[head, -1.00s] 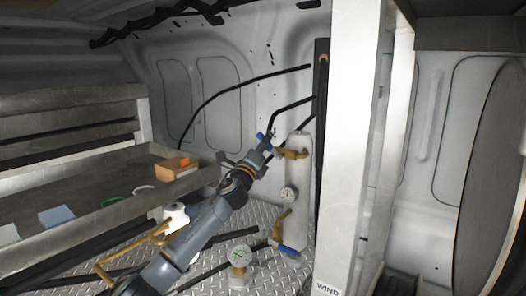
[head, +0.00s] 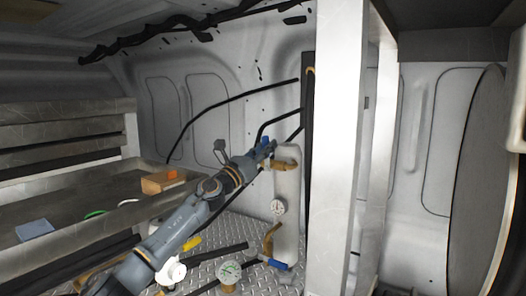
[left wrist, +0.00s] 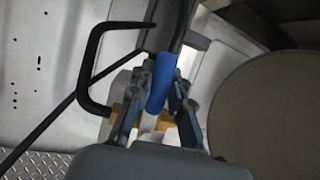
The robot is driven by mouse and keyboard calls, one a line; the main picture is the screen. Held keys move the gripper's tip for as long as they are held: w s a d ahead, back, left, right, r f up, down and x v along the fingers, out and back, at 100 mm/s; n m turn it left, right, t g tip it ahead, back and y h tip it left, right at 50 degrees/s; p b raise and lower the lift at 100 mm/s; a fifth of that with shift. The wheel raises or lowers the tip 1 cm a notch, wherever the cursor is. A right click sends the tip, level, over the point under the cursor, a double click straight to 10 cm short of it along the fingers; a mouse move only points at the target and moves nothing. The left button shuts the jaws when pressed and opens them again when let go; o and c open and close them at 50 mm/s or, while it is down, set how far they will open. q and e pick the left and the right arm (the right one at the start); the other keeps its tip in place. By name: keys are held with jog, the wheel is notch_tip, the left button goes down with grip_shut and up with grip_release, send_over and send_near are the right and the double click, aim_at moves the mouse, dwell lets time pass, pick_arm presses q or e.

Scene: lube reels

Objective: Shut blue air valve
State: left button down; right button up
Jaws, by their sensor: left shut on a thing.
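The upper blue valve handle (head: 264,141) is on a brass fitting (head: 278,164) near the top of a pale upright cylinder (head: 288,205). In the left wrist view the handle (left wrist: 161,82) stands nearly upright in the picture, tilted a little right, between the fingers. My left gripper (head: 262,153) reaches up to it from the lower left and is shut on it; it also shows in the left wrist view (left wrist: 157,105). The gripper hides part of the handle in the head view. A second blue handle (head: 275,265) is low on the cylinder. My right gripper is not seen.
A gauge (head: 278,207) is on the cylinder, and another gauge (head: 229,272) stands near the floor. A metal shelf (head: 100,222) holds an orange-brown box (head: 163,181) at left. A white post (head: 338,150) is close to the cylinder's right. Black hoses run behind.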

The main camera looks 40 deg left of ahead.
pick_arm(q)
jog(key=shift+d+f+m+h, duration=0.15)
jog(key=shift+d+m+h, duration=0.1)
jog(key=shift+m+h, duration=0.25)
jog(key=c, duration=1.2)
grip_release()
jog(key=shift+s+f, duration=0.2)
jog(key=shift+s, duration=0.3)
jog(key=shift+v, duration=5.45)
jog(key=shift+r, duration=0.15)
